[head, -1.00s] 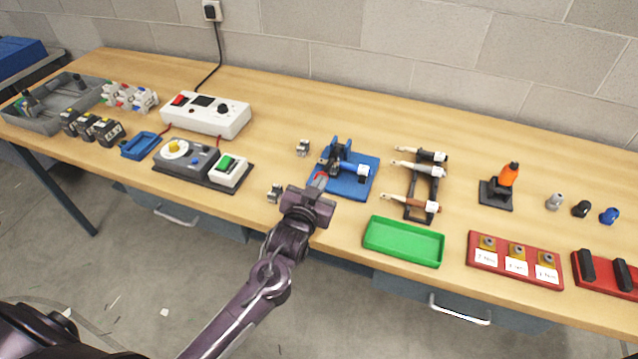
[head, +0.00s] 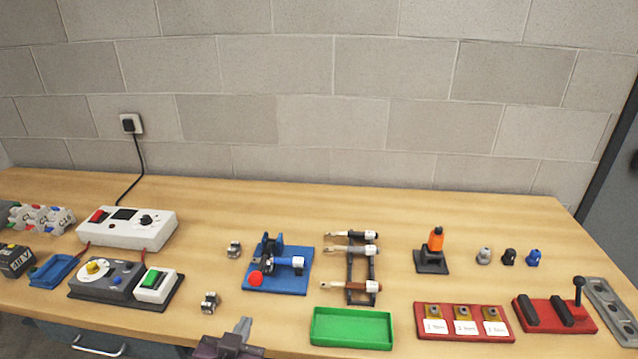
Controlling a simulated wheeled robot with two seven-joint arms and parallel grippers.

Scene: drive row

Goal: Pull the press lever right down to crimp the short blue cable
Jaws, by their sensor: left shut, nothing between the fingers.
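The crimp press is a blue plate with a dark mechanism and blue upright (head: 277,245), in the middle of the head view. Its lever's red knob (head: 256,278) sits low at the front left of the plate. The short blue cable (head: 289,263) lies across the press, with a white sleeve and blue on it; its inner end is hidden in the mechanism. My left gripper (head: 243,327) is at the bottom edge, in front of the press and apart from the knob. Its fingers are shut and empty. My right gripper is not in view.
A rack (head: 350,280) with several cables stands right of the press. A green tray (head: 352,328) and red block (head: 463,322) lie along the front. Two small metal parts (head: 209,302) are left of the press. A control box (head: 127,228) stands further left.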

